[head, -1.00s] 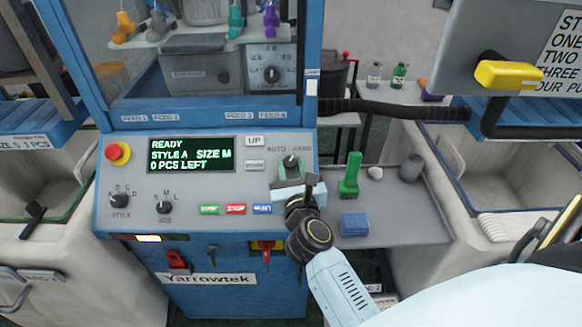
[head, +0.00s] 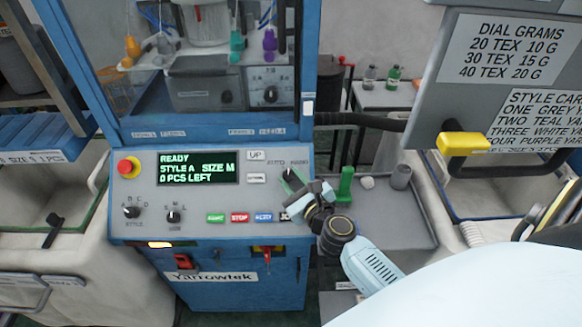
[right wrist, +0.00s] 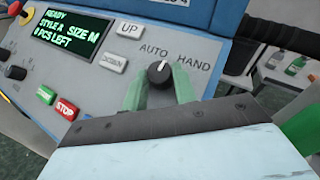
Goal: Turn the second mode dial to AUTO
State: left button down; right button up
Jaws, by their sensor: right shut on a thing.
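The mode dial (right wrist: 160,73) is a black knob with a white pointer line, below the printed words AUTO and HAND in the right wrist view. Its pointer stands roughly upward in that view, between the two words. The dial also shows at the upper right of the machine's panel in the head view (head: 288,174), partly covered by my gripper. My right gripper (right wrist: 160,88) has its green fingers on either side of the dial and is shut on it. In the head view my right gripper (head: 293,184) reaches the panel from the lower right. My left gripper is not in view.
The sloped panel has a green-lit display (head: 197,167), a red stop knob (head: 129,166), STYLE dial (head: 131,212) and size dial (head: 173,215). Right of the panel, a grey shelf (head: 400,225) holds a green upright piece (head: 345,184). A sign board (head: 440,85) overhangs upper right.

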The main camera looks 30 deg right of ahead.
jog(key=n+y+p, duration=0.1)
jog(key=n+g+y+p, duration=0.1)
jog(key=n, duration=0.1)
jog(key=r+n+y+p, duration=0.1)
jog(key=p, duration=0.1)
jog(key=shift+d+n+y, duration=0.3)
jog(key=shift+w+d+f+n+g+y+p, duration=0.1)
jog(key=shift+n+g+y+p, duration=0.55)
jog(key=shift+n, duration=0.3)
jog(key=shift+w+d+f+n+g+y+p, duration=0.1)
jog(key=shift+n+g+y+p, duration=0.4)
jog(key=shift+n+y, duration=0.35)
jog(key=shift+a+g, duration=0.1)
jog(key=shift+g, duration=0.15)
jog(key=o, duration=1)
jog(key=shift+s, duration=0.1)
jog(key=b+v, duration=0.1)
jog(key=v, duration=1.2)
jog(key=shift+s+r+b, duration=0.1)
jog(key=shift+s+b, duration=0.1)
jog(key=shift+b, duration=0.1)
jog(key=shift+n, duration=0.3)
